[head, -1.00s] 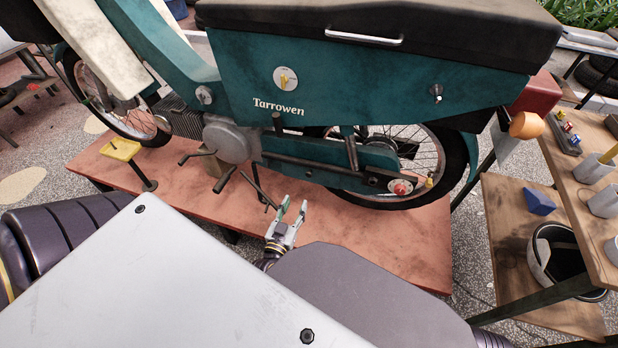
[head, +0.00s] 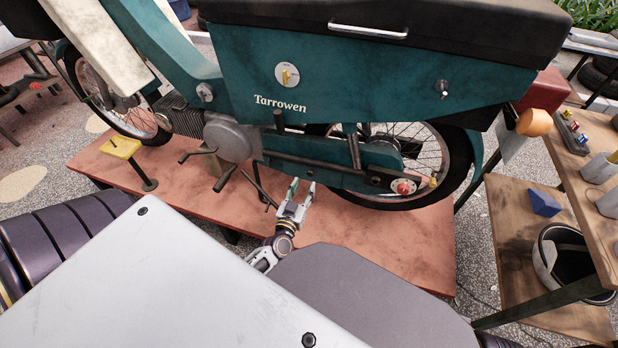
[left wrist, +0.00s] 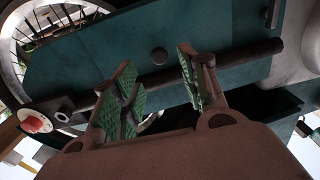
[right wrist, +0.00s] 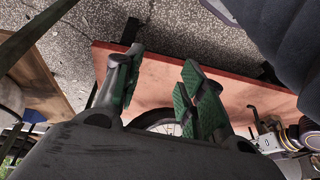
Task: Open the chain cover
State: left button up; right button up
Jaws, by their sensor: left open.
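The chain cover (head: 375,154) is the long teal housing low on the moped's side, in front of the rear wheel. My left gripper (head: 302,186) is open and empty just below the cover's lower edge. In the left wrist view (left wrist: 157,72) its fingertips overlap the bar; contact is unclear. My right gripper (right wrist: 160,85) shows only in its wrist view, open and empty.
The moped stands on a reddish platform (head: 400,240). A pedal crank (head: 224,180) and a slanted stand bar (head: 258,187) lie left of my left gripper. A red knob (head: 403,187) is at the rear hub. A wooden shelf (head: 505,230) with a bucket (head: 560,255) stands right.

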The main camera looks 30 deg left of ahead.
aim_at(310, 174)
pick_arm(q)
jog(key=shift+x, duration=0.9)
jog(key=shift+b+x, duration=0.5)
jog(key=shift+x, duration=1.55)
jog(key=shift+w, duration=0.25)
pick_arm(e)
jog(key=f, duration=0.2)
jog(key=a+f, duration=0.1)
jog(key=shift+w+a+f+y, duration=0.1)
jog(key=shift+w+f+y, duration=0.05)
jog(key=shift+f+y, duration=0.2)
pick_arm(q)
jog(key=c, duration=0.6)
grip_shut()
pick_arm(e)
jog(key=shift+r, duration=0.15)
